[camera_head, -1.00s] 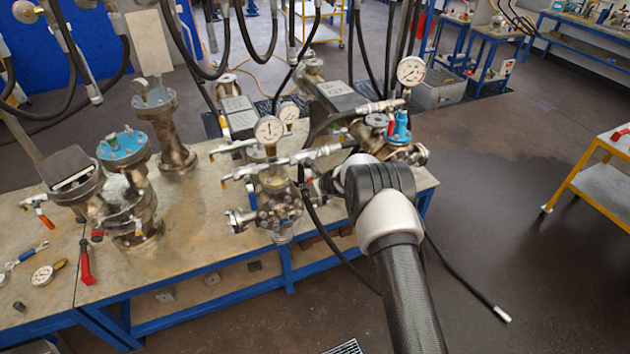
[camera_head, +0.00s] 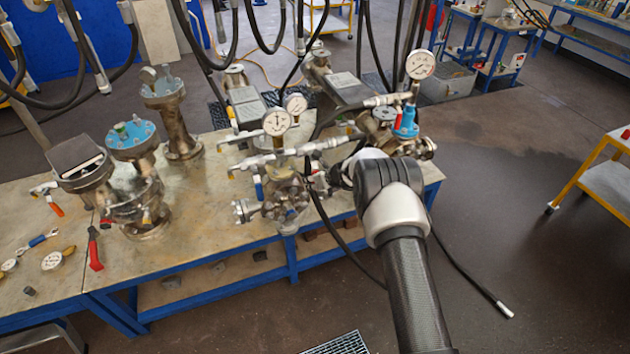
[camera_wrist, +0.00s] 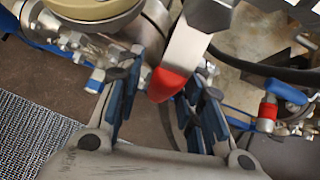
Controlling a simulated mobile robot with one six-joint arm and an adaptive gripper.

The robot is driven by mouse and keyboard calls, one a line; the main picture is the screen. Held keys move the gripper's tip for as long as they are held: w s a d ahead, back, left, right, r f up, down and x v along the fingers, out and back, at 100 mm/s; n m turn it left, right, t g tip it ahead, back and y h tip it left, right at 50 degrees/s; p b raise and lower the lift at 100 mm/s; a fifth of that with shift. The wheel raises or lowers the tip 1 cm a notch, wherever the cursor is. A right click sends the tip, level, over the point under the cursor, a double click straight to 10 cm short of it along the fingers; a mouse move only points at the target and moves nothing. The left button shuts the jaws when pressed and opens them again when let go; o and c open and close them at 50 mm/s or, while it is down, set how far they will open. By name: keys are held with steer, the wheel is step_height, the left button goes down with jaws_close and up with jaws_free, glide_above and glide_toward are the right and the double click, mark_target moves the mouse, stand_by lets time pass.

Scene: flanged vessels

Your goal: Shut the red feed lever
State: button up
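In the wrist view a flat metal lever (camera_wrist: 198,38) with a red tip (camera_wrist: 168,84) reaches down from the top. My gripper (camera_wrist: 167,76) is open, with one blue-padded finger on each side of the red tip. There is a visible gap to the left pad; contact on the right side cannot be told. In the head view my arm covers the gripper, in front of the right-hand vessel (camera_head: 408,147). A small red part (camera_head: 399,118) shows on that vessel beside a blue fitting; whether it is this lever is unclear.
A vessel with gauges (camera_head: 285,195) stands left of my arm. A black hose (camera_head: 335,228) hangs beside the arm. A red-handled tool (camera_head: 95,250) lies on the bench.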

steer(key=shift+o, duration=0.3)
steer(key=shift+d+r, duration=0.1)
steer(key=shift+r, duration=0.05)
steer(key=shift+s+d+r, duration=0.15)
steer(key=shift+s+r, duration=0.05)
steer(key=shift+s, duration=0.05)
steer(key=v, duration=1.1)
steer(key=shift+s+r, duration=0.1)
